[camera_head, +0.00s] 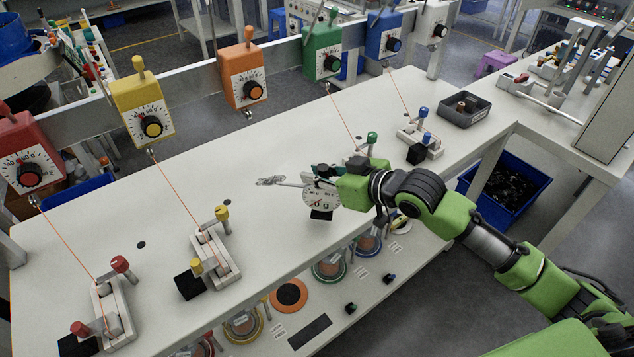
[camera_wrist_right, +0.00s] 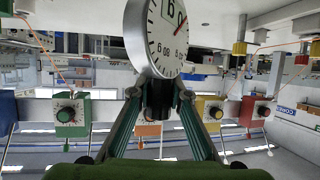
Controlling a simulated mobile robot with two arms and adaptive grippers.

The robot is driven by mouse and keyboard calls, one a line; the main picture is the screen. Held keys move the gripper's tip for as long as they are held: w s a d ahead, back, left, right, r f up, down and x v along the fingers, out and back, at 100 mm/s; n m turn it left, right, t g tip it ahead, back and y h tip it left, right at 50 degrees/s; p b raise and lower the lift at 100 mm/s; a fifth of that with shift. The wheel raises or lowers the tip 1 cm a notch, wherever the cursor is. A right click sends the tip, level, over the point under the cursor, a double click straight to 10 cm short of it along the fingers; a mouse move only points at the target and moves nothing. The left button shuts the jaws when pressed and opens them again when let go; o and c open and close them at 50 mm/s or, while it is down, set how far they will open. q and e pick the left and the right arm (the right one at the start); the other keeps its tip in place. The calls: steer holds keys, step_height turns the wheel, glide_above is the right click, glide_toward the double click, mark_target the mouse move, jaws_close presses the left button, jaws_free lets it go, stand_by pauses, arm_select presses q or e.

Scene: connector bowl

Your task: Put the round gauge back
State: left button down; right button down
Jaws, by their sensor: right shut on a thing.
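The round gauge (camera_head: 318,198) has a white dial with dark numbers and a red needle. My right gripper (camera_head: 330,182) is shut on it and holds it over the white workbench (camera_head: 255,235). A dark block shows just below the dial. In the right wrist view, the gauge (camera_wrist_right: 166,35) is large at the top, gripped at its edge between the fingertips of my right gripper (camera_wrist_right: 158,92). A thin metallic piece (camera_head: 280,182) shows left of the gauge; I cannot tell whether it is attached. My left gripper is not in view.
Red, yellow (camera_head: 143,108), orange (camera_head: 243,77), green and blue dial boxes hang along the rail. Cord-linked lever stands (camera_head: 212,252) stand on the bench. A grey tray (camera_head: 482,113) is at its right end. Round discs (camera_head: 290,294) lie on the lower shelf.

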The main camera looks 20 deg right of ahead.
step_height(320, 180, down, 3)
steer(key=shift+w+d+f+p, duration=0.1)
steer(key=shift+w+p, duration=0.05)
steer(key=shift+p, duration=0.5)
steer(key=shift+f, duration=0.1)
steer(key=c, duration=1.9)
jaws_free()
steer(key=shift+f, duration=0.15)
